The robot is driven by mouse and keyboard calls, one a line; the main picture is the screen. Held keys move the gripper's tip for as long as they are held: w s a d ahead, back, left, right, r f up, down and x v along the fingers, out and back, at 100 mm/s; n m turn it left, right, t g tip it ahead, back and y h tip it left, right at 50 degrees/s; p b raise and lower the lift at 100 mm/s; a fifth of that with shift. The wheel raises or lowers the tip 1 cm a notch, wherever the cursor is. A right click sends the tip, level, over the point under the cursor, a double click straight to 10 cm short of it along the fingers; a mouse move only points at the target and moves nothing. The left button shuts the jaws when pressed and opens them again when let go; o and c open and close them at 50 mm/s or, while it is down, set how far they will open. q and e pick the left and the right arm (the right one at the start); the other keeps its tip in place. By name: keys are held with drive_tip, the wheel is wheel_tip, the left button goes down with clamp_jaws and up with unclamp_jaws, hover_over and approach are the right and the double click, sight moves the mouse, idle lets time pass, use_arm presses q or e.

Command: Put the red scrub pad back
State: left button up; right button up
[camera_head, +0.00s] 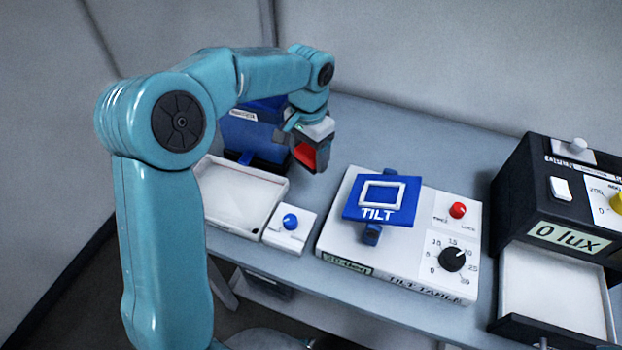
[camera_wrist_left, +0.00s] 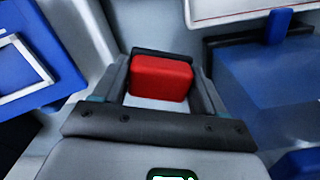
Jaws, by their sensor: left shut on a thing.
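The red scrub pad (camera_head: 306,155) is a small red block held in the air between the fingers of my left gripper (camera_head: 313,160). In the left wrist view the pad (camera_wrist_left: 161,78) sits between both fingers of the left gripper (camera_wrist_left: 160,95), which is shut on it. The gripper is above the table, in front of and to the right of a blue box (camera_head: 252,138), and left of the blue TILT plate. My right gripper is in neither view.
A shallow white tray (camera_head: 243,222) and a small white box with a blue knob (camera_head: 291,221) stand at left. The white device with the blue TILT plate (camera_head: 361,211) is in the middle. A black box reading "0 lux" (camera_head: 518,202) is at right. Table behind the TILT device is clear.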

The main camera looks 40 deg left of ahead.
sight(310, 189)
use_arm(q)
wheel_tip(310, 189, down, 4)
drive_tip(key=shift+s+f, duration=0.15)
drive_tip(key=shift+f, duration=0.5)
drive_tip(key=f, duration=0.4)
drive_tip(key=shift+w, duration=0.25)
drive_tip(key=shift+s+d, duration=0.1)
drive_tip(key=shift+s, duration=0.05)
drive_tip(key=o, duration=1.1)
drive_tip(key=shift+f, duration=0.15)
